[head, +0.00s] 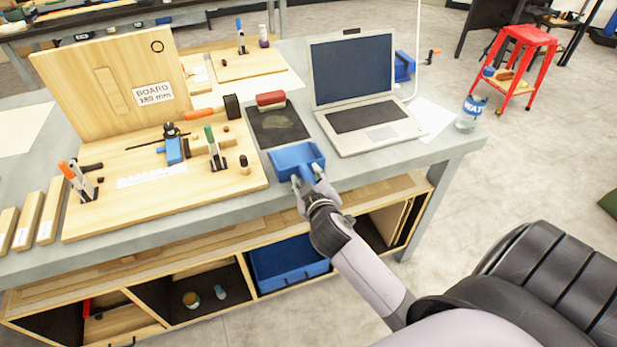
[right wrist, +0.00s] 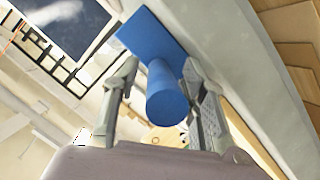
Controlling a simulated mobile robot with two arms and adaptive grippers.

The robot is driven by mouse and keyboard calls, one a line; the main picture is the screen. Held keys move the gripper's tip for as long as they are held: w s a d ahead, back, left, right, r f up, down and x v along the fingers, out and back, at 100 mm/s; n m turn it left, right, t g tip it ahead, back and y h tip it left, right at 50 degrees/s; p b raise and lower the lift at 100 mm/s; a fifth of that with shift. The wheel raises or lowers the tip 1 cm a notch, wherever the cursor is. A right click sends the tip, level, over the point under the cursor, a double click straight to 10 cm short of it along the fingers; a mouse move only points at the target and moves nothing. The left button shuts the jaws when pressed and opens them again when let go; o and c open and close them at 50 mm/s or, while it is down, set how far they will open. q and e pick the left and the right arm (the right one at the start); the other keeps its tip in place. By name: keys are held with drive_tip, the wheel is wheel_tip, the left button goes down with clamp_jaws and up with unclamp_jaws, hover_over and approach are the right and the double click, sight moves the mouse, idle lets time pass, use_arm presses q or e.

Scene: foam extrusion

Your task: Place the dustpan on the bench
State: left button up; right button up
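The blue dustpan (head: 297,158) is at the front edge of the grey bench (head: 366,166), in front of the dark mat. Its pan is over the bench top and its handle points toward me, past the edge. I cannot tell whether its underside touches the bench. My right gripper (head: 308,180) is at the handle. In the right wrist view the dustpan's round handle (right wrist: 168,92) lies between the two fingers of my right gripper (right wrist: 162,68). A gap shows at the left finger; the right finger is close to or touching the handle. My left gripper is not in view.
An open laptop (head: 372,118) stands right of the dustpan. A red-topped brush (head: 270,99) lies by the dark mat (head: 278,128) behind it. A wooden fixture board (head: 150,205) with clamps fills the left. A blue bin (head: 285,262) is below.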

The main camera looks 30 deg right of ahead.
drive_tip(key=shift+r, duration=0.25)
drive_tip(key=b+v, duration=0.1)
drive_tip(key=v, duration=1.1)
drive_tip(key=shift+b, duration=0.3)
drive_tip(key=shift+f, duration=0.15)
drive_tip(key=s+a+f+n+g+y, duration=0.1)
drive_tip(key=s+a+f+g+y, duration=0.1)
drive_tip(key=f, duration=1)
drive_tip(key=s+a+f+g+y, duration=0.1)
drive_tip(key=s+a+f+g, duration=0.15)
drive_tip(key=f, duration=0.95)
drive_tip(key=s+a+f+n+g+y, duration=0.1)
drive_tip(key=s+a+f+g+y, duration=0.15)
drive_tip(key=f, duration=0.95)
drive_tip(key=s+d+f+m+g, duration=0.1)
drive_tip(key=s+f+g, duration=0.1)
drive_tip(key=s+f, duration=0.7)
drive_tip(key=s+d+f+m+g, duration=0.1)
drive_tip(key=s+f+g, duration=0.2)
drive_tip(key=s+f, duration=0.6)
drive_tip(key=s, duration=0.8)
drive_tip(key=shift+s+d+f, duration=0.2)
drive_tip(key=shift+s+f, duration=0.15)
